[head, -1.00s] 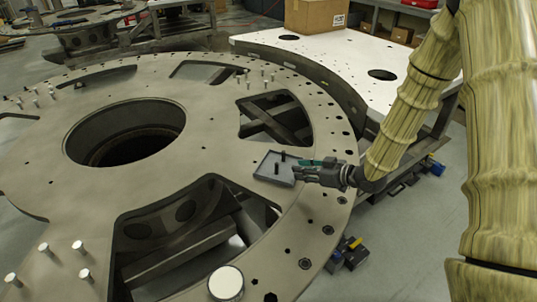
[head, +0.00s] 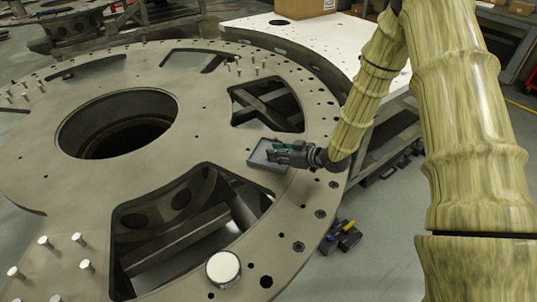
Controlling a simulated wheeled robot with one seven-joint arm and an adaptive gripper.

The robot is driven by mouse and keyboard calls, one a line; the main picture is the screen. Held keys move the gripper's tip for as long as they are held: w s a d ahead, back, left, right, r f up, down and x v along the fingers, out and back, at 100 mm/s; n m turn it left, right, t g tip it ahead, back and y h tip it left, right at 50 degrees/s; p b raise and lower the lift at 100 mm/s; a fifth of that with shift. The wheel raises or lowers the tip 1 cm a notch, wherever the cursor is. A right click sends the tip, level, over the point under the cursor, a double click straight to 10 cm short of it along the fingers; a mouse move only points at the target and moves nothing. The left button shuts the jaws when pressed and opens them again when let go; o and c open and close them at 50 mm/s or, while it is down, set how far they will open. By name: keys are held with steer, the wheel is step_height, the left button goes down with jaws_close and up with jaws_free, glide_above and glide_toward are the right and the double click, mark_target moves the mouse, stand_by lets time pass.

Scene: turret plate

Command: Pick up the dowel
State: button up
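My gripper (head: 272,152) reaches in from the right, low over a small grey tray (head: 258,163) on the big round turret plate (head: 225,120). Its fingers cover part of the tray, and at this size I cannot tell whether they are open or shut, or whether a dowel is between them. No dark peg stands out clearly in the tray now. Several silver pegs stand on the plate at the lower left, one of them a peg (head: 87,266); more pegs (head: 238,70) stand near the back. I cannot tell which is the dowel.
A white-capped round part (head: 222,267) sits at the plate's front. The plate has a large round hole (head: 125,135) and wide cutouts. A white table (head: 320,48) carries a cardboard box (head: 300,8) behind. Tools (head: 342,236) lie below the plate's right edge.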

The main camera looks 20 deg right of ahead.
steer(key=shift+w+a, duration=0.1)
steer(key=shift+a, duration=0.25)
steer(key=x, duration=0.1)
steer(key=p+x, duration=0.1)
steer(key=x, duration=0.1)
steer(key=shift+w+d+f, duration=0.1)
steer(key=shift+d+f, duration=0.1)
steer(key=shift+f, duration=0.1)
steer(key=shift+r, duration=0.1)
steer(key=shift+c, duration=0.2)
jaws_close()
steer(key=shift+r, duration=0.1)
